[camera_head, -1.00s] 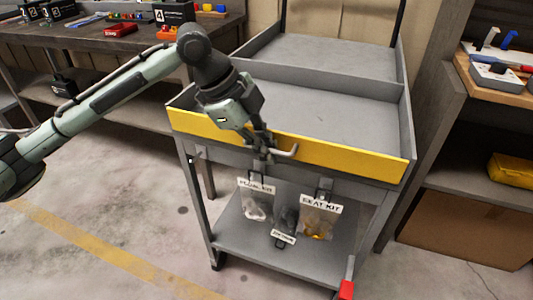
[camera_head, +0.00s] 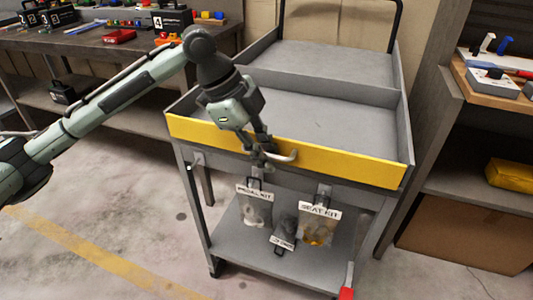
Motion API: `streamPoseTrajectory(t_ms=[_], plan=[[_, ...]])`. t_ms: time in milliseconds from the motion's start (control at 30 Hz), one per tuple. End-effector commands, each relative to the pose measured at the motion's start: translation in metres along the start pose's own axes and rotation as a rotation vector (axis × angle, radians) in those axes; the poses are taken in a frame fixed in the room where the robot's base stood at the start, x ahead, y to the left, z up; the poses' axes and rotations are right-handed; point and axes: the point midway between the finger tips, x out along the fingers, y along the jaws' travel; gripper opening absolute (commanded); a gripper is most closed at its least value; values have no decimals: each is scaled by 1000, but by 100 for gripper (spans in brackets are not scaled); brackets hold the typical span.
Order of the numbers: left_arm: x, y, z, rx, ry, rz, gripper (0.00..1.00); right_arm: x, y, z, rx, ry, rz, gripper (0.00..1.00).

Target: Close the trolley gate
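The trolley gate (camera_head: 340,163) is the yellow front panel of the grey trolley (camera_head: 330,114). It stands upright along the front edge of the upper tray, with a pale handle (camera_head: 289,156) on its face. My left gripper (camera_head: 262,158) points down in front of the gate, with its fingers at the left part of the handle. The fingers overlap the handle and each other, so I cannot tell whether they grip it. My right gripper is not in view.
Labelled bags, including a seat kit bag (camera_head: 317,226), hang below the gate above the lower shelf (camera_head: 270,258). A workbench (camera_head: 110,42) stands at the left and a shelf unit (camera_head: 465,184) close on the right. The floor (camera_head: 120,220) at front left is clear.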

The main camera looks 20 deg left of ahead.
Motion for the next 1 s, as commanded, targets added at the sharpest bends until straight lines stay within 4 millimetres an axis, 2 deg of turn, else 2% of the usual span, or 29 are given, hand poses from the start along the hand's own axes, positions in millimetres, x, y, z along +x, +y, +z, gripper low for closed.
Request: streamPoseTrajectory(t_ms=[167, 267, 500, 700, 833, 1000], plan=[[-6, 0, 0, 0, 0, -2, 17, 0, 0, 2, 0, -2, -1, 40], [-19, -1, 0, 0, -1, -3, 17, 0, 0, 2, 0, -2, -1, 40], [-70, -1, 0, 1, -1, -5, 17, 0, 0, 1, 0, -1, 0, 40], [-105, -1, 0, 0, 0, -3, 17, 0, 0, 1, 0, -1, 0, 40], [-116, 0, 0, 0, 0, -1, 17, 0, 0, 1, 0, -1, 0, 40], [-120, 0, 0, 0, -1, 0, 17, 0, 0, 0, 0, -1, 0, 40]])
